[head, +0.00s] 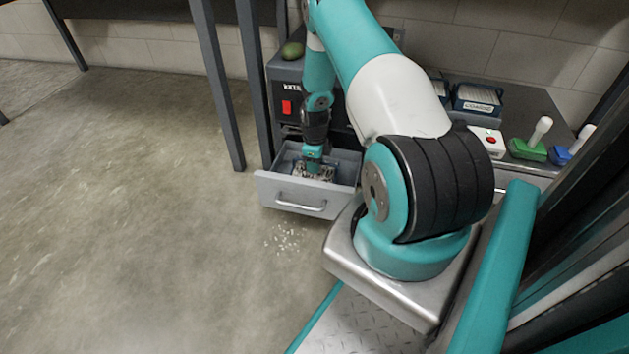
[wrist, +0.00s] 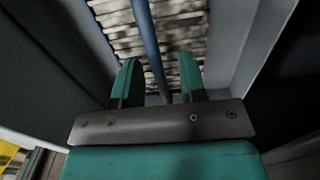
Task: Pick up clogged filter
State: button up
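A grey, dirty-looking pleated filter lies in the open drawer (head: 292,196) and fills much of the wrist view top (wrist: 188,38). A blue bar (wrist: 147,38) runs across it, like a handle or strap. My gripper (head: 313,170) reaches down into the drawer over the filter. In the wrist view, the gripper (wrist: 158,80) has its two teal fingers apart, with the blue bar between them and a gap on each side. In the head view the filter is mostly hidden behind my gripper.
The drawer sits under an extractor unit (head: 289,89) with a red switch. Boxed filters (head: 478,98), a red-button box (head: 490,141) and green and blue brushes (head: 529,147) stand on the bench. Pale debris (head: 288,241) lies on the floor. The floor at left is clear.

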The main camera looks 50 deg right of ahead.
jog(key=shift+f, duration=0.1)
grip_shut()
